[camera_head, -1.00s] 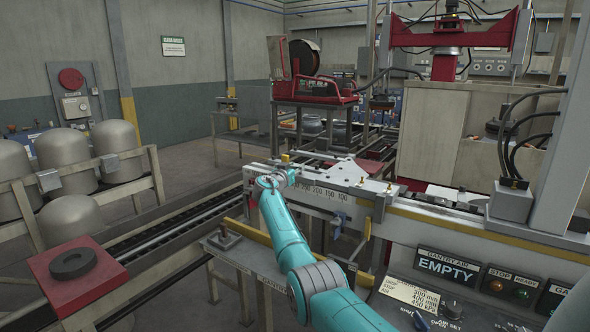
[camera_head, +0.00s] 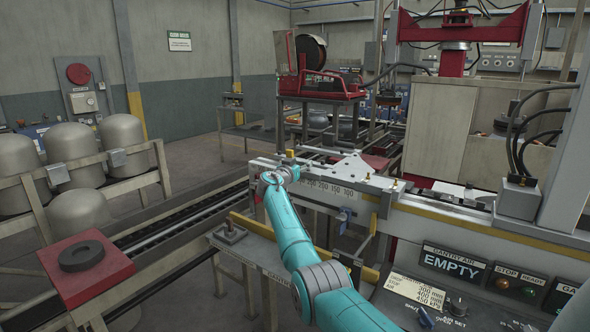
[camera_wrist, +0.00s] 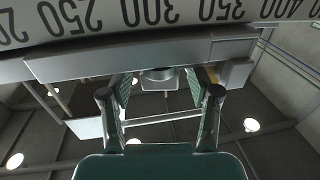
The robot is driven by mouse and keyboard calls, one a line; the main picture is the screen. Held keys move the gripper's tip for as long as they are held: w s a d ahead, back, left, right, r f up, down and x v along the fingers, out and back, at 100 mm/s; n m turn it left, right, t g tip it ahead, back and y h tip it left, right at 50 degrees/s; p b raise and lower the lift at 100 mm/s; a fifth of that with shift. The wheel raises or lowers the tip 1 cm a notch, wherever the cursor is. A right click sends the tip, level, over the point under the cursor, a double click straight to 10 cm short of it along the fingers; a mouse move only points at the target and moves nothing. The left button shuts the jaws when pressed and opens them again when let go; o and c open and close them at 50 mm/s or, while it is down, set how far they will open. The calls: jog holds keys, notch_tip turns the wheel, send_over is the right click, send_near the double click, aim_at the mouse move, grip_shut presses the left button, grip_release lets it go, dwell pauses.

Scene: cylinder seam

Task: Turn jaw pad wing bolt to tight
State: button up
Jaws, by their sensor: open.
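My gripper (camera_head: 284,174) is at the far end of my teal arm, beside the rail (camera_head: 330,186) with a number scale. In the wrist view my gripper (camera_wrist: 160,92) is open, with one dark-jointed finger on each side. A short grey metal round part (camera_wrist: 158,74) shows between the fingertips, under the plate edge of the scaled rail (camera_wrist: 150,50). It may be the jaw pad wing bolt, but I cannot make out its wings. I cannot tell whether the fingers touch it. In the head view my gripper hides this spot.
The control panel (camera_head: 450,263) reads EMPTY at lower right. A conveyor (camera_head: 180,224) runs at left.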

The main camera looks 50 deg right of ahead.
jog(key=v, duration=0.7)
jog(key=shift+a, duration=0.15)
dwell(0.7)
